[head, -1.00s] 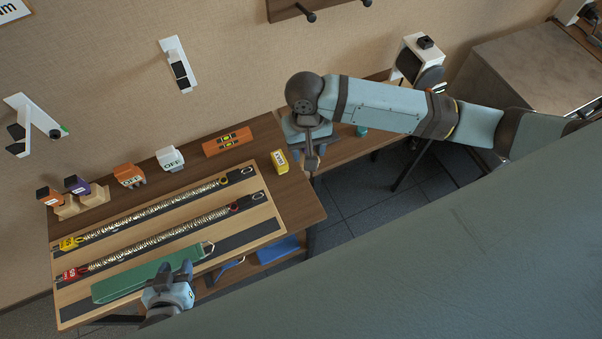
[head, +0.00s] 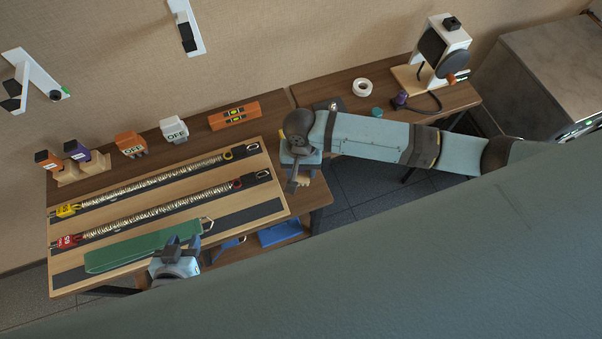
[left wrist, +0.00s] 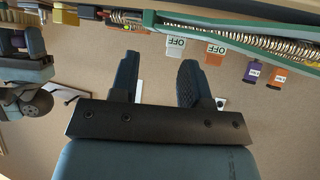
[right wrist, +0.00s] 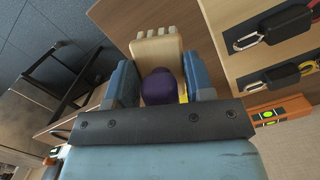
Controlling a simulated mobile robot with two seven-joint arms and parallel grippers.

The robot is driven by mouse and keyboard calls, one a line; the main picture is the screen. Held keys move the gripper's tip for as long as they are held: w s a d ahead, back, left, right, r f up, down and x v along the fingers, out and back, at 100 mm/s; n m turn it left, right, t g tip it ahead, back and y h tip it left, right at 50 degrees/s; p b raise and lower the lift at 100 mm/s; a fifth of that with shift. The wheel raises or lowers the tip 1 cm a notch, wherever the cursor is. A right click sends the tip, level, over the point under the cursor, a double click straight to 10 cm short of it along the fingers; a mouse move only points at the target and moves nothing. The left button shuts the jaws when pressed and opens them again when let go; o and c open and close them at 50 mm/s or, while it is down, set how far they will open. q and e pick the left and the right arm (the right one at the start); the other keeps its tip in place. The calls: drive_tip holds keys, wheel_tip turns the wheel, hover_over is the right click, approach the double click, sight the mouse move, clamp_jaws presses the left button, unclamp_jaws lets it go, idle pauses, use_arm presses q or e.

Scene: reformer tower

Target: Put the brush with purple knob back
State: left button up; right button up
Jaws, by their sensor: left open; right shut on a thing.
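The brush with purple knob is in my right gripper (head: 297,178). In the right wrist view its dark purple knob (right wrist: 159,87) and pale wooden body (right wrist: 160,52) show between the two fingers (right wrist: 160,85), which are shut on it. In the head view the brush is mostly hidden by the gripper, which is over the workbench's right end. My left gripper (head: 180,247) is open and empty, close to the green bar (head: 140,247) at the bench's front. Its spread fingers show in the left wrist view (left wrist: 157,80).
Orange (head: 47,160) and purple (head: 76,150) labelled blocks sit on wooden stands at the far left. OFF blocks and an orange level (head: 234,114) line the back.

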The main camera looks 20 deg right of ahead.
sight(301, 174)
wheel_tip(301, 174, down, 4)
drive_tip(key=shift+r, duration=0.2)
drive_tip(key=shift+f, duration=0.3)
drive_tip(key=shift+f, duration=0.1)
drive_tip(key=o, duration=0.9)
drive_tip(key=shift+c, duration=0.2)
drive_tip(key=shift+r, duration=0.4)
drive_tip(key=r, duration=0.3)
drive_tip(key=w+r, duration=0.1)
drive_tip(key=r, duration=0.7)
drive_tip(key=shift+w+d+r, duration=0.2)
